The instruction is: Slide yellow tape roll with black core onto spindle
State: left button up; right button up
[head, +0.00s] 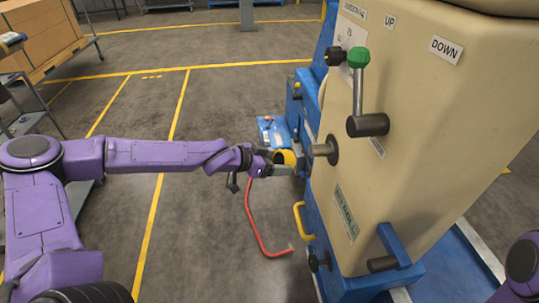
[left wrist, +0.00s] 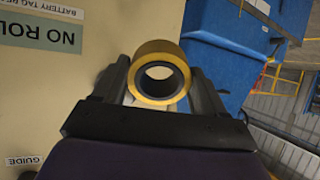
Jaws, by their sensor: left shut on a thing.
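The yellow tape roll with its black core (head: 287,158) is held between the fingers of my left gripper (head: 279,164). In the left wrist view the roll (left wrist: 152,49) sits between both fingertips of the gripper (left wrist: 160,78), its open bore facing the camera. A short grey spindle with a round flange (head: 333,150) sticks out from the cream machine's side. The roll is just left of the spindle's tip in the head view, apart from it. The spindle is not clearly visible in the left wrist view. My right gripper is out of view.
The cream machine (head: 420,110) has a green-knobbed lever (head: 358,58) above the spindle and a yellow handle (head: 299,218) below. A dark peg (head: 382,264) sits low right. A red bent bar (head: 262,235) is below my left gripper.

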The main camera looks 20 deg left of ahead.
aim_at(287, 161)
pick_arm(q)
jog(key=shift+r+h, duration=0.3)
jog(key=shift+s+a+r+m+h+b, duration=0.1)
jog(key=shift+a+r+m+h+b, duration=0.1)
jog(key=shift+r+m+h+b, duration=0.4)
jog(key=shift+s+d+r+m+h+b, duration=0.2)
jog(key=shift+d+r+m+h+b, duration=0.1)
jog(key=shift+r+m+h+b, duration=0.4)
jog(key=shift+s+d+r+m+h+b, duration=0.15)
jog(key=shift+s+d+r+h+b, duration=0.25)
jog(key=shift+h, duration=0.5)
jog(key=shift+s+d+r+m+h+b, duration=0.15)
jog(key=shift+r+m+h+b, duration=0.3)
jog(key=shift+h+b, duration=0.3)
jog(key=shift+b+x, duration=0.55)
jog(key=shift+x, duration=0.7)
jog(key=shift+r, duration=0.15)
